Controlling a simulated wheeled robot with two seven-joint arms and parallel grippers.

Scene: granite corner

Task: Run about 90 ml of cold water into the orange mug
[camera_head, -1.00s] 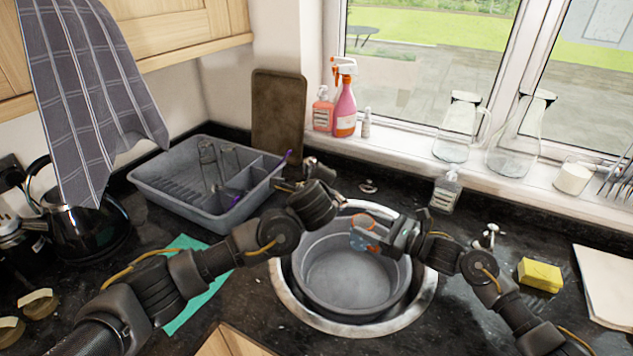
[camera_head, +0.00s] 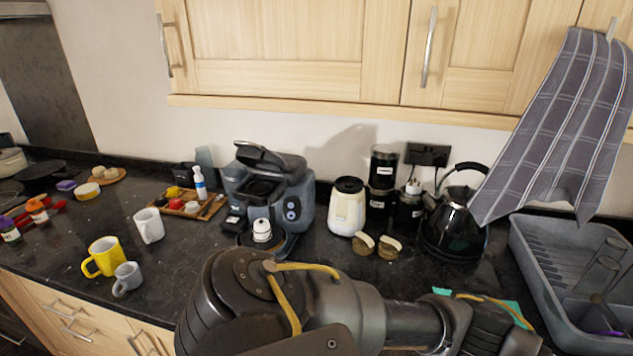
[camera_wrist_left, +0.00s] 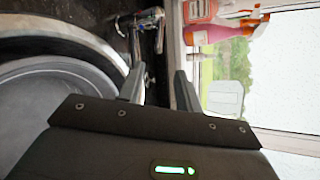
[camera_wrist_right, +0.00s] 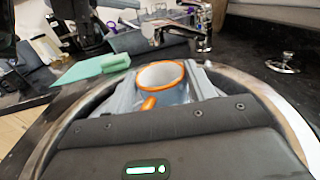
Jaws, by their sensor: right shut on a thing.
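The orange mug (camera_wrist_right: 165,78) has an orange rim and handle and a pale grey body. In the right wrist view it sits between the fingers of my right gripper (camera_wrist_right: 165,90), which is shut on it. Its mouth faces up and I see no water in it. A chrome tap (camera_wrist_right: 195,28) stands just beyond the mug. In the left wrist view my left gripper (camera_wrist_left: 158,82) has its fingers apart with nothing between them, near chrome tap parts (camera_wrist_left: 138,40). The head view shows neither gripper nor the mug.
The sink basin (camera_wrist_left: 45,115) fills the left of the left wrist view. In the head view, a black kettle (camera_head: 455,225), a coffee machine (camera_head: 275,195), a yellow mug (camera_head: 103,257) and a grey dish rack (camera_head: 560,285) stand on the counter. A chrome knob (camera_wrist_right: 283,64) is right of the tap.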

